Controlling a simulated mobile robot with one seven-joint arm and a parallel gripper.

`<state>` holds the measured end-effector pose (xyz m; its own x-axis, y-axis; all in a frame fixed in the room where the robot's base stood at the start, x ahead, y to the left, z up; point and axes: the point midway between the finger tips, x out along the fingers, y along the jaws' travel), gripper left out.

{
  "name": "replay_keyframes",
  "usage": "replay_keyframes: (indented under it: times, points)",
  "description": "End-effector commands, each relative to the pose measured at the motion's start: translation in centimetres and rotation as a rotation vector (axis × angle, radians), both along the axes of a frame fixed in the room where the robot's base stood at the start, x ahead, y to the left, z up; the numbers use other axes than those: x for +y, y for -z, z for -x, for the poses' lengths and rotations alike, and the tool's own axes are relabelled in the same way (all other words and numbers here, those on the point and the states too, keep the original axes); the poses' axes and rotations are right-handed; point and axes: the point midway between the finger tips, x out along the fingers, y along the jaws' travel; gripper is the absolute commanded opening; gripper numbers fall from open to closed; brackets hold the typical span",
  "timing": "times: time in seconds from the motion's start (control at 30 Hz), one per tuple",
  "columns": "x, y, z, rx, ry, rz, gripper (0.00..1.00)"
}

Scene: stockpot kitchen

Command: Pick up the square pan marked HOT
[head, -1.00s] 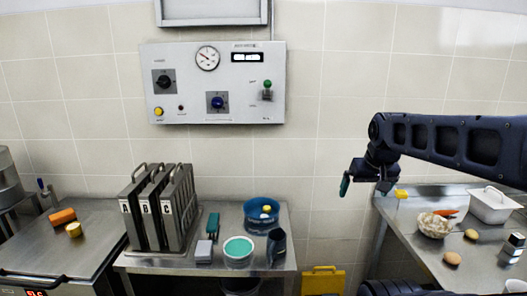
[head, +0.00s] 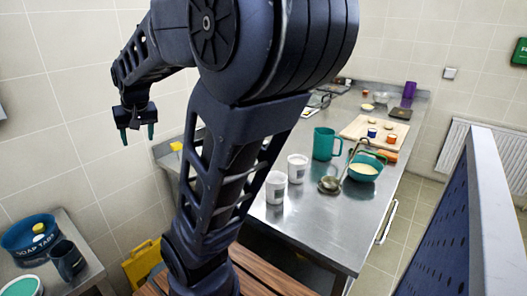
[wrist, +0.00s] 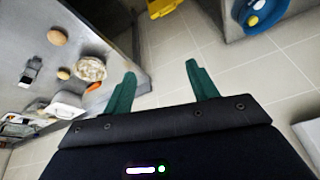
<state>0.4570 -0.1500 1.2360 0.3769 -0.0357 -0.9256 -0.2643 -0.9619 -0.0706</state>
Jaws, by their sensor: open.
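I see no pan with a readable HOT mark in either current view. A white lidded rectangular container (wrist: 66,106) lies at the left of the wrist view, on the steel counter; I can read no mark on it. My gripper (head: 137,135) hangs at the upper left of the head view, fingers pointing down in front of the tiled wall. Its two green fingers are apart with nothing between them, as the wrist view also shows (wrist: 160,72). My arm hides part of the counter in the head view.
The steel counter (head: 318,222) holds white cups (head: 276,188), a teal jug (head: 324,145), a ladle (head: 330,183), a green bowl (head: 366,167) and a cutting board (head: 358,128). A blue soap tub (head: 30,242) stands lower left. A blue perforated panel (head: 460,230) edges the right.

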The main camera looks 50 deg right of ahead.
Motion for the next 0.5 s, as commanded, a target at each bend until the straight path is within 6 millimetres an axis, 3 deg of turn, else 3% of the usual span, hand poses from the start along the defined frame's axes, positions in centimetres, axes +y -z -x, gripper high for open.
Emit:
replay_keyframes:
  times: [0.2, 0.5]
  points:
    - [-6.8, 0.5, -4.4, 0.009, 0.192, -0.034, 0.58]
    - [-17.7, 2.6, -8.4, 0.014, 0.456, -0.058, 0.58]
